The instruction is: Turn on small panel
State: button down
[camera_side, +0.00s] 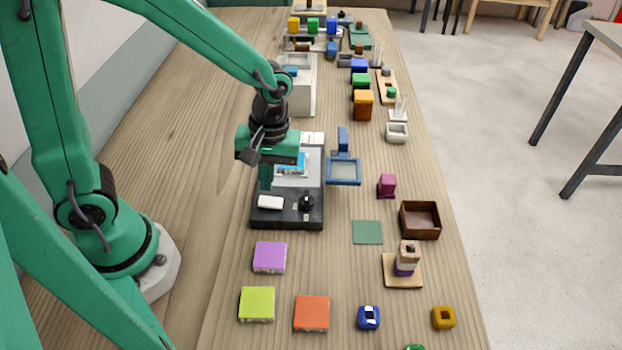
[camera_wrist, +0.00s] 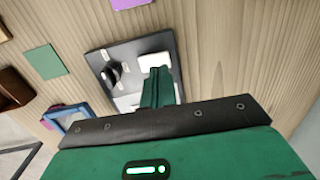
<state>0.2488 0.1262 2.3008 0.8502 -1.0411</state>
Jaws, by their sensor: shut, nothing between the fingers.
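The panel (camera_side: 288,219) is a dark board lying on the table below my gripper. Near its front edge it has a white rectangular button (camera_side: 270,202) and a black round knob (camera_side: 307,202). A light plate with a blue patch (camera_side: 291,163) lies farther back on it, partly hidden by my gripper. My gripper (camera_side: 265,184) is shut and empty, pointing down over the panel's left side, just behind the white button. In the wrist view, the closed fingers (camera_wrist: 157,72) overlap the near part of the button (camera_wrist: 155,60), with the knob (camera_wrist: 113,73) to the left. I cannot tell whether they touch.
A blue-framed stand (camera_side: 343,172) is close to the panel's right. Purple (camera_side: 270,257), lime (camera_side: 257,304) and orange (camera_side: 312,313) pads lie in front. A white box (camera_side: 301,85) stands behind. The table left of the panel is clear.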

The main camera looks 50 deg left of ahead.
aim_at(265, 202)
jog(key=shift+s+a+f, duration=0.1)
jog(key=shift+f, duration=0.9)
jog(key=shift+s+a+f, duration=0.1)
jog(key=shift+f, duration=0.85)
jog(key=shift+s+a+f, duration=0.1)
jog(key=shift+f, duration=0.1)
jog(key=shift+w+d+r, duration=0.15)
jog(key=shift+w+d, duration=0.4)
jog(key=shift+d, duration=0.05)
jog(key=shift+r, duration=0.15)
notch_tip(265, 202, up, 14)
jog(key=w+d, duration=0.1)
jog(key=shift+w+d+f, duration=0.2)
jog(key=shift+w+d, duration=0.05)
jog(key=shift+w, duration=0.05)
